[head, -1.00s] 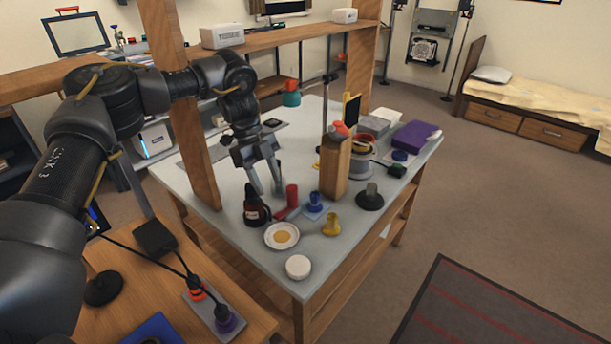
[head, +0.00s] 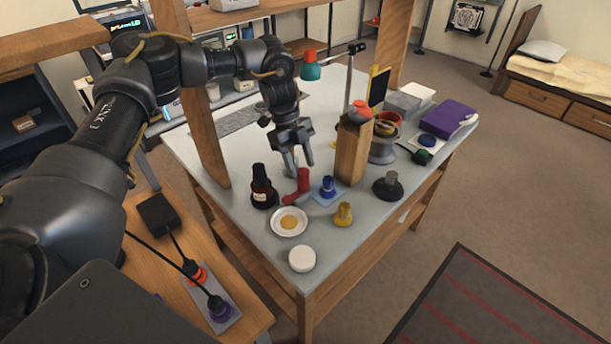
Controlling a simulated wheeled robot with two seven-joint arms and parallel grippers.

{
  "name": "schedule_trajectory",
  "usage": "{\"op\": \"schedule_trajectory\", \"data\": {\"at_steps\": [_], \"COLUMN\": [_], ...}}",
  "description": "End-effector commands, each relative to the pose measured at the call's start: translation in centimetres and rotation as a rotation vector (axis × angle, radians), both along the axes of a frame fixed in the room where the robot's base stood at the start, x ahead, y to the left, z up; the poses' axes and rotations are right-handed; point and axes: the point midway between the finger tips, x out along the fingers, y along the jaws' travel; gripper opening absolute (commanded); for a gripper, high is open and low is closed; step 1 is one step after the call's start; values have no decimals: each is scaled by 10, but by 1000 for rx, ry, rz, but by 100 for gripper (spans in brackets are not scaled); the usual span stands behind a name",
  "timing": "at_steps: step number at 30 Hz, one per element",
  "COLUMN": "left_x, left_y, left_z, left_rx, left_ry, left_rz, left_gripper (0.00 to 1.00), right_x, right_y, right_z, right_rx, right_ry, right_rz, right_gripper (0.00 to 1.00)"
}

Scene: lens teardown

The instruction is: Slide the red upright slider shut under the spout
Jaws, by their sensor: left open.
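A red piece with an upright post (head: 303,180) and a low foot reaching left stands on the grey table; it looks like the red slider. My left gripper (head: 300,167) is open, pointing down, with its fingertips just behind and above the red post in the picture. I cannot tell whether they touch it. No spout can be made out clearly. My right gripper is not in view.
A dark bottle (head: 262,188) stands left of the red piece, a blue knob (head: 328,187) on a pale plate right of it. A wooden block (head: 352,150) rises behind. A white dish (head: 289,222), yellow piece (head: 343,214) and white round lid (head: 302,259) are nearer.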

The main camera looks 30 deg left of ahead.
Motion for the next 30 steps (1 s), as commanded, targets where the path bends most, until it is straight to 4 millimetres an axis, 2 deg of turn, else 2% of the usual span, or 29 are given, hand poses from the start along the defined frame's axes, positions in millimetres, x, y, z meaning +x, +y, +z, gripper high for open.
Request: {"op": "schedule_trajectory", "data": {"at_steps": [3, 9, 20, 23, 30], "left_x": [-3, -5, -6, -6, -6], "left_y": [-8, -16, -18, -18, -18], "left_z": [-18, -39, -44, -44, -44], "left_rx": [1, 2, 1, 1, 1], "left_ry": [2, 1, -1, -1, -1], "left_rz": [-2, -1, -1, -1, -1], "left_gripper": [45, 45, 45, 35, 4], "right_x": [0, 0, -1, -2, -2], "right_y": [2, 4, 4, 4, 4], "right_z": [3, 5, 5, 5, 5], "right_rx": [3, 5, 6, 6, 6], "right_ry": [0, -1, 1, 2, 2], "right_rz": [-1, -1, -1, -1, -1], "right_gripper": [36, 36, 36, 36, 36]}}
